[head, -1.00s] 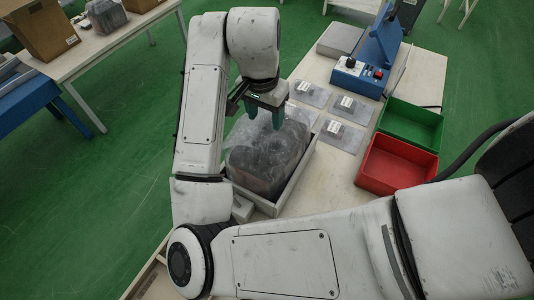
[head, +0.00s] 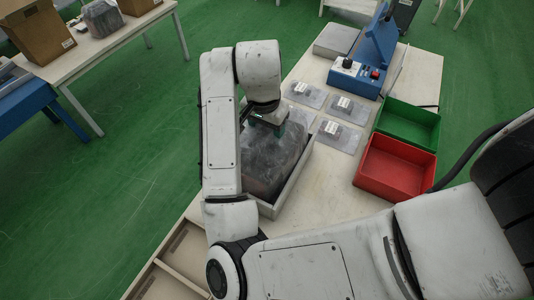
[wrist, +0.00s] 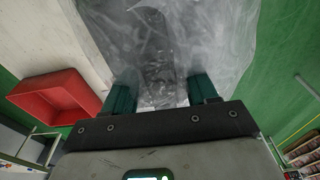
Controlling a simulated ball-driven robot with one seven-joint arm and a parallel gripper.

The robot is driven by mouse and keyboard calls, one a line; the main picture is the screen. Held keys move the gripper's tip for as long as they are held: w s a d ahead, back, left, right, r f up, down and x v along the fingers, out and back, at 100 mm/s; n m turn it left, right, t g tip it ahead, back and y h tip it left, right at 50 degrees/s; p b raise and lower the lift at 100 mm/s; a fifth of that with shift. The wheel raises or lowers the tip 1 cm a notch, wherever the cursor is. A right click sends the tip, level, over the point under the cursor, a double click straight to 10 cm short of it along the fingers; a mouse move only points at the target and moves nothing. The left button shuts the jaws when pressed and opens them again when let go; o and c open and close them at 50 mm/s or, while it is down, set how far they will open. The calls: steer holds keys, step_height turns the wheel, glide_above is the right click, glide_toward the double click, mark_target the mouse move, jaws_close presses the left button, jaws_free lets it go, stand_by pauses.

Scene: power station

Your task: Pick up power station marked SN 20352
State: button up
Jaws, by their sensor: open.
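A large dark object in a clear plastic bag (head: 273,165) lies in a shallow light-coloured tray (head: 295,190) on the table. No serial mark on it can be read. My gripper (head: 268,124) is at the far upper part of the bag, partly hidden by my own arm. In the wrist view, the two green fingers of my gripper (wrist: 162,90) are apart, and the clear bag (wrist: 215,40) fills the space between and beyond them. I cannot tell whether the fingers touch the plastic. Several small bagged parts with white labels (head: 342,106) lie right of the tray; their labels are unreadable.
A red bin (head: 396,168) and a green bin (head: 408,122) stand on the table's right side. A blue device (head: 365,68) with a grey box (head: 338,40) stands behind. Another table at the left holds a cardboard box (head: 35,30) and a bagged dark object (head: 102,18).

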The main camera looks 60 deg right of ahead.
steer(key=shift+f, duration=0.25)
steer(key=shift+c, duration=0.2)
jaws_close()
stand_by(0.3)
stand_by(0.8)
steer(key=shift+r, duration=0.15)
